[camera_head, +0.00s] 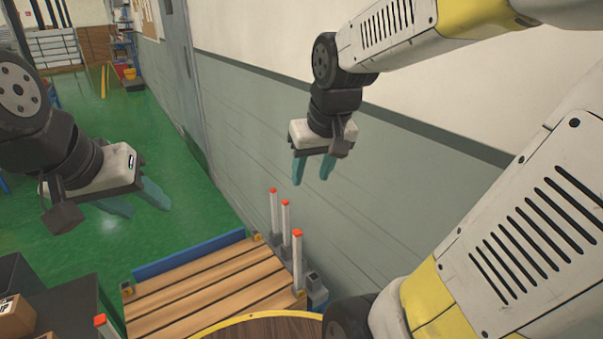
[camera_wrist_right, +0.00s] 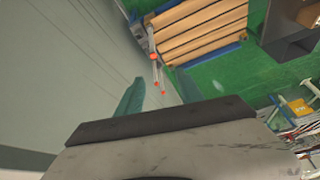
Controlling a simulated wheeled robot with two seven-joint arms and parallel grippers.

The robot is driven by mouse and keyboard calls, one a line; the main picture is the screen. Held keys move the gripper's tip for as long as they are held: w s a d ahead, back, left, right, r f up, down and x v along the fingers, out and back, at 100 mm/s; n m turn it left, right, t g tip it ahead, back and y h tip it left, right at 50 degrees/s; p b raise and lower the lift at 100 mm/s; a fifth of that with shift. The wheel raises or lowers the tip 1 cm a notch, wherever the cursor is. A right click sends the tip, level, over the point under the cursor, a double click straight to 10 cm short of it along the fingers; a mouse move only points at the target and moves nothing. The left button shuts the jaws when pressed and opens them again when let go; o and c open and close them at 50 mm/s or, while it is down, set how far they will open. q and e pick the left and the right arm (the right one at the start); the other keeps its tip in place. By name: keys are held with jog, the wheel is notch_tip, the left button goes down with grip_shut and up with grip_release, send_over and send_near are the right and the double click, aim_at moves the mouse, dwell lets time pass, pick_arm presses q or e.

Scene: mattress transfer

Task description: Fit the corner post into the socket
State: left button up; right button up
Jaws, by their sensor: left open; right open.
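Several pale posts with red-orange tops show in the head view. Two slim ones (camera_head: 274,212) (camera_head: 285,222) stand close together by the wall, and a nearer post (camera_head: 297,262) stands at the right side of the slatted wooden platform (camera_head: 205,298). Another red top (camera_head: 100,321) shows at the lower left. Small orange-yellow corner fittings (camera_head: 128,290) sit at the platform's corners; I cannot tell which is the socket. My right gripper (camera_head: 311,178) is open and empty, above the posts. My left gripper (camera_head: 143,203) is open and empty, left of and above the platform.
A blue rail (camera_head: 190,254) runs along the platform's far edge. The wall (camera_head: 230,130) is close on the right. A dark cart with a cardboard box (camera_head: 14,316) is at the lower left. A round brown surface (camera_head: 265,328) is in front. Green floor beyond is clear.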

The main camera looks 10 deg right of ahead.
jog(key=s+a+r+t+y, duration=0.1)
jog(key=s+r, duration=0.1)
jog(key=s, duration=0.5)
jog(key=shift+s+a+r+m+t, duration=0.2)
jog(key=shift+s+r+m+t, duration=0.1)
jog(key=shift+r+m, duration=0.1)
